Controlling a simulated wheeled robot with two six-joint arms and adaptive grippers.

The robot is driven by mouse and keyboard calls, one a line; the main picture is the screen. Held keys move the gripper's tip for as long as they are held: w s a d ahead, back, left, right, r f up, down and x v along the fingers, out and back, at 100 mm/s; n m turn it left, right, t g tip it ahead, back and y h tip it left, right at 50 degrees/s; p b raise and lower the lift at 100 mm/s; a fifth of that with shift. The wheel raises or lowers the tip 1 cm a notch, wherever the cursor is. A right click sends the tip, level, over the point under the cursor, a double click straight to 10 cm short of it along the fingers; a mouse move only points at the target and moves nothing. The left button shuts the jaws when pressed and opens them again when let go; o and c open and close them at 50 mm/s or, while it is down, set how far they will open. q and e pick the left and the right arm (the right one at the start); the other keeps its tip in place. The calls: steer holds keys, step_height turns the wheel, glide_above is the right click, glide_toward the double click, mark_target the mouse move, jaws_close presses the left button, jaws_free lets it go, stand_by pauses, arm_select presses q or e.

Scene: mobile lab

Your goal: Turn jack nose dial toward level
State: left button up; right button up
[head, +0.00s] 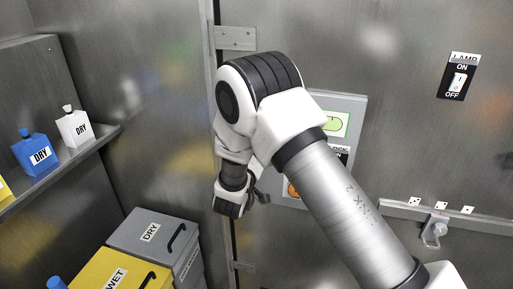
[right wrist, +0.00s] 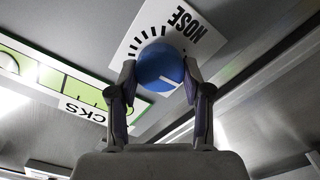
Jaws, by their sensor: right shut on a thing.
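The blue nose dial (right wrist: 157,66) shows in the right wrist view, on a white plate (right wrist: 143,22) marked NOSE with black scale ticks around part of it. A pale line on the dial's face runs toward its lower right edge. My right gripper (right wrist: 158,72) has one finger on each side of the dial and is shut on it. In the head view my right gripper (head: 240,198) is at the metal wall, left of a grey panel; the dial is hidden there. My left gripper is in neither view.
A white and green gauge strip (right wrist: 70,88) lettered "CKS" is beside the dial. The grey panel (head: 350,102) is partly behind my arm. A lamp switch (head: 458,80) is on the wall. Grey (head: 140,232) and yellow (head: 108,268) boxes stand below left; a shelf (head: 92,150) holds bottles.

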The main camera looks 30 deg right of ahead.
steer(key=shift+f+n, duration=0.3)
steer(key=shift+n, duration=0.3)
steer(key=o, duration=1.2)
steer(key=shift+c, duration=0.2)
steer(key=shift+r, duration=0.1)
steer(key=v, duration=0.7)
steer(key=shift+s+a, duration=0.15)
